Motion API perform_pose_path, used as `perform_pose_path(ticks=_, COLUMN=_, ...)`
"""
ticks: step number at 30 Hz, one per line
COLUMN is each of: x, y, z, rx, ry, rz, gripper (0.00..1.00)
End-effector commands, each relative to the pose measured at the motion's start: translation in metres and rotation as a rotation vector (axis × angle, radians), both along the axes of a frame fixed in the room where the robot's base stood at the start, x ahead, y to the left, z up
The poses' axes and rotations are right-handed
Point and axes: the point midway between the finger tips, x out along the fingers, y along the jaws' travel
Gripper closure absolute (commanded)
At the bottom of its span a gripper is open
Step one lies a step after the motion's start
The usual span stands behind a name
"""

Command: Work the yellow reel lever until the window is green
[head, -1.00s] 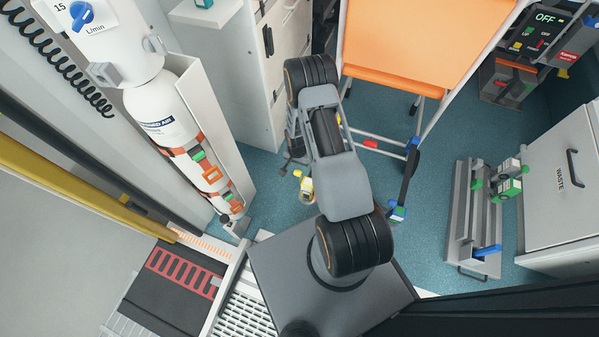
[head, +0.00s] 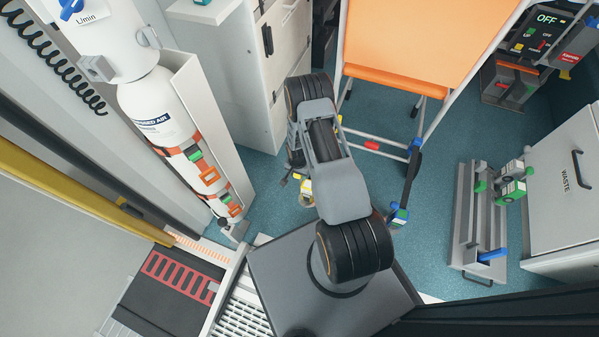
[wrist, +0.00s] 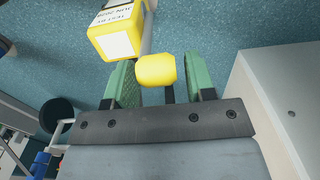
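A yellow, rounded lever end (wrist: 156,70) shows in the wrist view between my gripper's two green finger pads. My gripper (wrist: 160,78) is open around it, with a visible gap on the right; contact on the left cannot be told. Just beyond is a yellow housing (wrist: 118,38) with black lettering and a white square face. No green shows on the visible faces of the housing. In the head view the yellow unit (head: 306,192) is small, low by the floor beside my arm. My arm hides most of the gripper there.
White cabinets (head: 235,75) and a strapped air cylinder (head: 160,115) stand left. A grey rack (head: 470,220) and a waste cabinet (head: 560,195) are at right. Some teal floor is clear.

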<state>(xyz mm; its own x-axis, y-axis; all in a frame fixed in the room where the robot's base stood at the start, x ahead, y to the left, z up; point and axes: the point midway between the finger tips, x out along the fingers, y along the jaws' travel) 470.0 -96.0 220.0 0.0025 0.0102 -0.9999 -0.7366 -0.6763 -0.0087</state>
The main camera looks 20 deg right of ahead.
Motion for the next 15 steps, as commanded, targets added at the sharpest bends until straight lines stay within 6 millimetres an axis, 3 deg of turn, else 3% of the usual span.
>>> perform_pose_path(ticks=2, x=0.0000, y=0.0003, z=0.0001, rx=0.000, ry=0.000, rz=0.000, gripper=0.58)
perform_pose_path(ticks=15, x=0.0010, y=0.0012, z=0.0004, rx=0.000, ry=-0.003, rz=0.002, gripper=1.00)
